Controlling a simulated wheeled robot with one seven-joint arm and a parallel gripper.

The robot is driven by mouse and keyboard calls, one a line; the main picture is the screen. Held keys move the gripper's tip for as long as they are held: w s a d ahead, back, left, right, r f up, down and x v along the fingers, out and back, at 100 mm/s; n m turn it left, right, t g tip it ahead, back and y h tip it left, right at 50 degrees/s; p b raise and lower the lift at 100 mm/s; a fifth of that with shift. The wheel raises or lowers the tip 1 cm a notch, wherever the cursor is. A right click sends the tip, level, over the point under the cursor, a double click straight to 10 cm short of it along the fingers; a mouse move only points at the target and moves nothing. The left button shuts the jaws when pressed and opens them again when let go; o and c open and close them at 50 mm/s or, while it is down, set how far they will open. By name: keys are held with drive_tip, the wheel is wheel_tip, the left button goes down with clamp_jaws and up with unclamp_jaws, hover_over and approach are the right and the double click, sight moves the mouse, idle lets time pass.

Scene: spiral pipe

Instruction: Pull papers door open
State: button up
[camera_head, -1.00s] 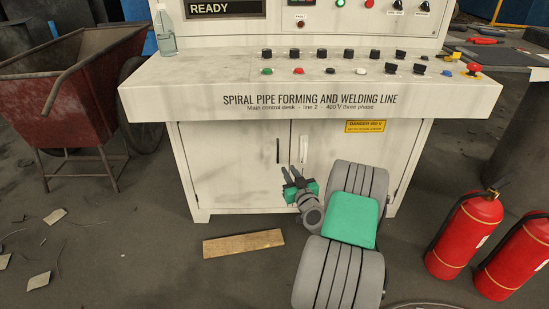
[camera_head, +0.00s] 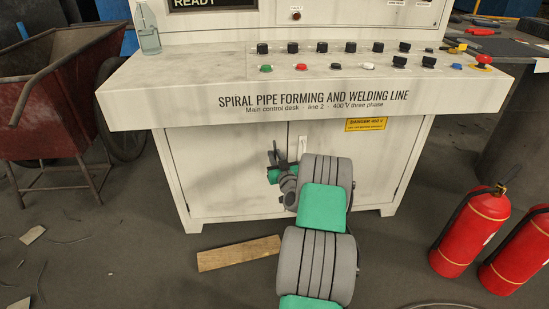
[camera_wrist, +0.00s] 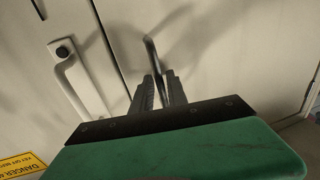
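The white control desk has two cabinet doors below its panel, both looking closed. The left door (camera_head: 215,170) has a dark bar handle (camera_wrist: 150,50), largely hidden behind my gripper in the head view. The right door (camera_head: 365,165) has a pale handle (camera_head: 302,147), also in the wrist view (camera_wrist: 78,82). I see no label naming a papers door. My gripper (camera_head: 277,157) is at the dark handle. In the wrist view its two fingers (camera_wrist: 159,82) stand on either side of the bar, with a narrow gap showing. I cannot tell whether they touch it.
A yellow danger label (camera_head: 366,124) is on the right door. A wooden board (camera_head: 238,253) lies on the floor before the desk. Two red extinguishers (camera_head: 470,232) stand at the right. A red wheelbarrow (camera_head: 45,110) is at the left. The desk top (camera_head: 175,85) overhangs the doors.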

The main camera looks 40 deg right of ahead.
clamp_jaws()
idle(1.4)
